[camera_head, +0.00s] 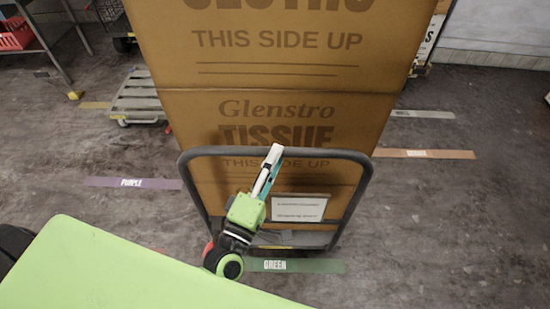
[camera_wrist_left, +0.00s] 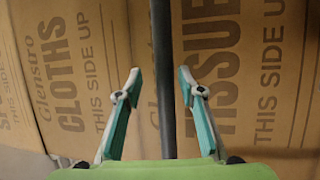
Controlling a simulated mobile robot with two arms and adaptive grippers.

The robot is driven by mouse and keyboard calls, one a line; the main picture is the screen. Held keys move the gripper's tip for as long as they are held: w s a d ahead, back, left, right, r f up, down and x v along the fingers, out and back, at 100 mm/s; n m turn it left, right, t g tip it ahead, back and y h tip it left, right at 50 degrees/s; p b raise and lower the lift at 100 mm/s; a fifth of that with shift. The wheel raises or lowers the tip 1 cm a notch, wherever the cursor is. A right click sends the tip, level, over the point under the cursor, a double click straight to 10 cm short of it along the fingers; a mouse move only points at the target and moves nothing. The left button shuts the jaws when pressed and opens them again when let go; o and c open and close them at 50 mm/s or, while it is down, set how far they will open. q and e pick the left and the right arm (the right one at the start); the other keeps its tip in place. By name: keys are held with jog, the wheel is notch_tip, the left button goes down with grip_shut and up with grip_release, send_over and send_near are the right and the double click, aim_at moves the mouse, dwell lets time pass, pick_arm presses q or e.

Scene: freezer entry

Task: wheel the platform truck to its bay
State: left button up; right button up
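The platform truck (camera_head: 362,190) stands ahead of me with its dark, rounded push handle towards me. It carries tall stacked cardboard boxes (camera_head: 290,108) marked "Glenstro", "TISSUE" and "CLOTHS". In the left wrist view the handle bar (camera_wrist_left: 163,115) runs between the two teal-padded fingers (camera_wrist_left: 157,72), with a gap on both sides. The gripper is open. The boxes hide most of the truck's deck. My right gripper is not in view.
Labelled floor strips lie around the truck: purple (camera_head: 133,183) at left, green (camera_head: 300,266) in front, orange (camera_head: 425,154) and grey (camera_head: 423,115) at right. A low slatted trolley (camera_head: 138,98) stands behind left. A red basket (camera_head: 15,34) sits top left. Floor at right is clear.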

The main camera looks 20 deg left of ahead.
pick_arm(q)
jog(key=v, duration=1.1)
jog(key=shift+s, duration=0.4)
